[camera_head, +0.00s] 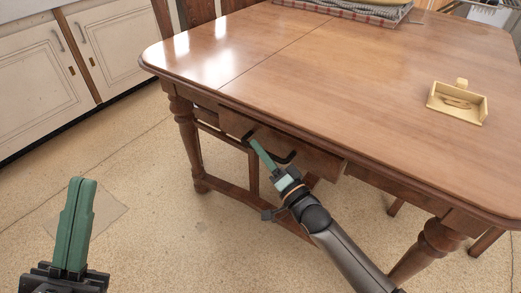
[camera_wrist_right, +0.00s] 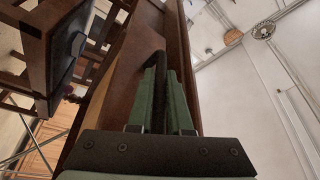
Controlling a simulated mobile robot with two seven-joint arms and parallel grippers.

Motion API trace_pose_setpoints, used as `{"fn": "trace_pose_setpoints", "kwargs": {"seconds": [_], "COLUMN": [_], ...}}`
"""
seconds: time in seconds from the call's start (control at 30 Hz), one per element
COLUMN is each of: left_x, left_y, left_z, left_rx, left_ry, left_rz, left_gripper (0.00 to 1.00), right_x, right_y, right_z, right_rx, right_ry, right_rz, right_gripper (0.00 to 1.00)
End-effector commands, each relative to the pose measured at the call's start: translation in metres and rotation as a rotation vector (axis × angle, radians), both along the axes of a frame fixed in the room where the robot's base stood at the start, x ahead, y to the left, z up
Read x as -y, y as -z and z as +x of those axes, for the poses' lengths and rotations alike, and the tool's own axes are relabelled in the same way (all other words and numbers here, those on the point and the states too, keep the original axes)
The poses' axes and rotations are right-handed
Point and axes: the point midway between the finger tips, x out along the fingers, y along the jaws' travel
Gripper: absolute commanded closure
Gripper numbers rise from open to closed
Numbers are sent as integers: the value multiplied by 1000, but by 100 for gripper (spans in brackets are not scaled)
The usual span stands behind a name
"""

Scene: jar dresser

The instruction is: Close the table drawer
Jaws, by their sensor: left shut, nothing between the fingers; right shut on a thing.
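The wooden table (camera_head: 300,85) has a drawer (camera_head: 318,160) under its near edge. The drawer front stands out a little from the table frame, so it looks partly open. It has a dark bar handle (camera_head: 287,158), also seen in the right wrist view (camera_wrist_right: 158,62). My right gripper (camera_head: 255,147) is shut on this handle, with its green fingers (camera_wrist_right: 160,90) on either side of the bar. How far the drawer is out is hard to judge. My left gripper (camera_head: 82,182) is shut and empty above the floor at lower left, away from the table.
Turned legs (camera_head: 187,140) and low rails are under the table. White cabinets (camera_head: 115,45) stand at left; the floor between is clear.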

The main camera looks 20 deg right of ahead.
Motion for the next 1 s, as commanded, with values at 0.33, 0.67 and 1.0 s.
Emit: {"fn": "trace_pose_setpoints", "kwargs": {"seconds": [0.33, 0.67, 1.0], "left_x": [0, 0, 0], "left_y": [1, 4, 3], "left_z": [0, 0, 0], "left_rx": [0, -1, -1], "left_ry": [-1, -2, -3], "left_rz": [1, 2, 1], "left_gripper": [100, 100, 100], "right_x": [9, 38, 39], "right_y": [1, 0, 0], "right_z": [7, 29, 29], "right_rx": [1, -1, -2], "right_ry": [-1, 2, 5], "right_rz": [-5, 0, 1], "right_gripper": [100, 100, 68]}}
